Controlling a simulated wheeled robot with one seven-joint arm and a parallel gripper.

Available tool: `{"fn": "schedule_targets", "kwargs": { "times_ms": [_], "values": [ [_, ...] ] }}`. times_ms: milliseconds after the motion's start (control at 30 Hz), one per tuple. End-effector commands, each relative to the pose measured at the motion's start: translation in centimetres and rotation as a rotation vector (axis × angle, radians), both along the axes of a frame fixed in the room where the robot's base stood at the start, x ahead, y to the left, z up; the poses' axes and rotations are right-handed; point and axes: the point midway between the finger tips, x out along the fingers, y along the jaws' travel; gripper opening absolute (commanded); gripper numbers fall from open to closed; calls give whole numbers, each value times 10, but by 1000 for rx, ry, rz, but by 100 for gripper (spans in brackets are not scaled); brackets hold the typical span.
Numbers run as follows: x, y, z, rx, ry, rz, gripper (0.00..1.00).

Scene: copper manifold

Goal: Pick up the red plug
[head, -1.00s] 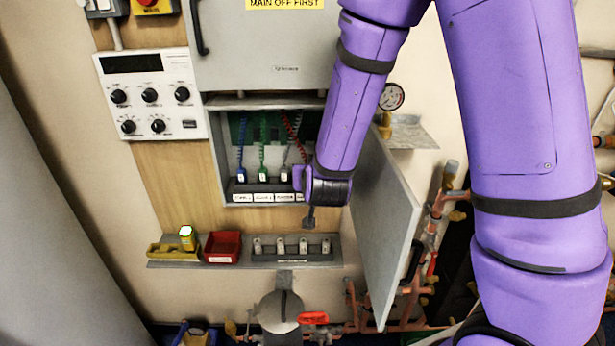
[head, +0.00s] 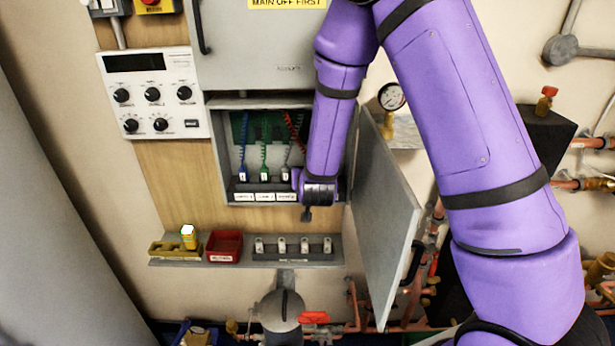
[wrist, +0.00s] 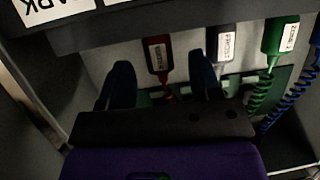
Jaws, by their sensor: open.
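The red plug (wrist: 158,55) has a white label and hangs by a red cord in the wrist view, which shows the row of plugs upside down. My gripper (wrist: 160,65) is open, with one dark blue finger on each side of the red plug in the picture. No contact with the plug can be made out. The right finger is close to the grey plug (wrist: 222,42). In the head view the red plug and my fingers are hidden by my arm; part of the red coiled cord (head: 292,124) shows in the open cabinet (head: 218,155).
The green plug (wrist: 281,36) stands beyond the grey one, with the blue cord (wrist: 300,100) beside it. The open cabinet door (head: 385,215) stands right of my wrist. Below is a shelf with a red bin (head: 223,247), a yellow tray (head: 175,250) and a row of holders (head: 292,247).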

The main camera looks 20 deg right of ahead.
Motion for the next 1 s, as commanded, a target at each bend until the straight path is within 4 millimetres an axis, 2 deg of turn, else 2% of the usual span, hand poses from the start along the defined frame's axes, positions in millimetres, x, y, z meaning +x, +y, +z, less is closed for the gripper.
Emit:
{"fn": "schedule_targets", "kwargs": {
  "times_ms": [100,200,467,700,1000],
  "values": [
    [15,-3,-6,0,0,-2,58],
    [21,-5,-9,0,-1,-1,58],
    [23,-5,-9,0,-1,0,58],
    [23,-5,-9,0,-1,0,5],
    [23,-5,-9,0,-1,0,5]
  ]
}}
